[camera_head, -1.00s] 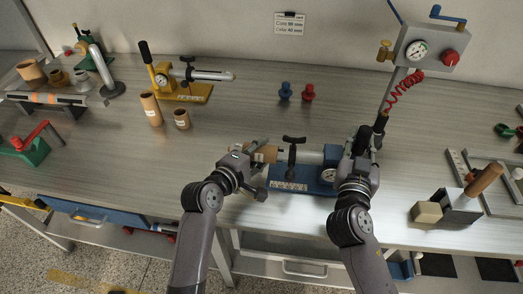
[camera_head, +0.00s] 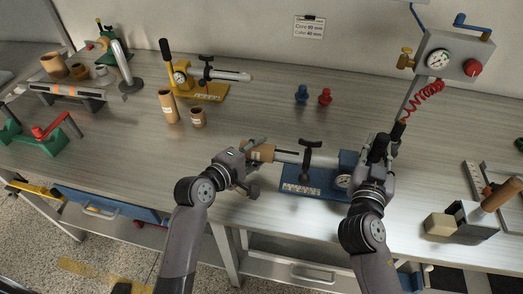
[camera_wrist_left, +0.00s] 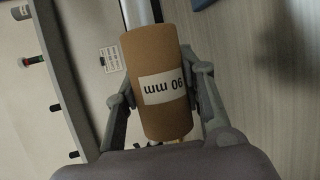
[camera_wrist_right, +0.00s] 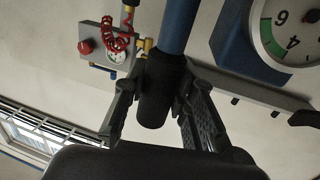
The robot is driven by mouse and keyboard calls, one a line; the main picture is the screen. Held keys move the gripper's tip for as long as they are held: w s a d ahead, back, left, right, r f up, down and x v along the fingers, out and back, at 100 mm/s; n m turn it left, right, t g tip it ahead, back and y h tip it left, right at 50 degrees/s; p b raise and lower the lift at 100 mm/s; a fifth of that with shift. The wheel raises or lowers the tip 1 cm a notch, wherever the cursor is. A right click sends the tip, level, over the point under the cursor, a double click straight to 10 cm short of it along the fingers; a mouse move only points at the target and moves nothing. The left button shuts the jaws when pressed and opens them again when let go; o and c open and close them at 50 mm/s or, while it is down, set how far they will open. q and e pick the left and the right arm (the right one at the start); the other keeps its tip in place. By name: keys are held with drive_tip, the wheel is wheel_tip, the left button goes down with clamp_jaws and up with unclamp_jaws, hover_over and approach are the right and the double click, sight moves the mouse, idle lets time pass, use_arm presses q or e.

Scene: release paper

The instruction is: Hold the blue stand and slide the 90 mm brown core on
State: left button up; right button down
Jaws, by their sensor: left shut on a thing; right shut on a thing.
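The brown core (camera_head: 263,153) is a tube labelled "90 mm", large in the left wrist view (camera_wrist_left: 150,60). My left gripper (camera_head: 249,160) is shut around it, one finger on each side. The blue stand (camera_head: 309,181) has a pale metal shaft (camera_head: 287,155) pointing left, and the core lines up with its end. The shaft also shows beyond the core in the left wrist view (camera_wrist_left: 139,10); I cannot tell whether it is inside the core. My right gripper (camera_head: 377,162) is shut on the stand's black grip (camera_wrist_right: 154,95), at the end of a blue bar.
A black T-handle (camera_head: 308,150) rises beside the shaft. A grey gauge box (camera_head: 448,58) and a beige block (camera_head: 439,224) are on the right.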

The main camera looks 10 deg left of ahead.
use_arm(q)
drive_tip(key=shift+a, duration=3.6)
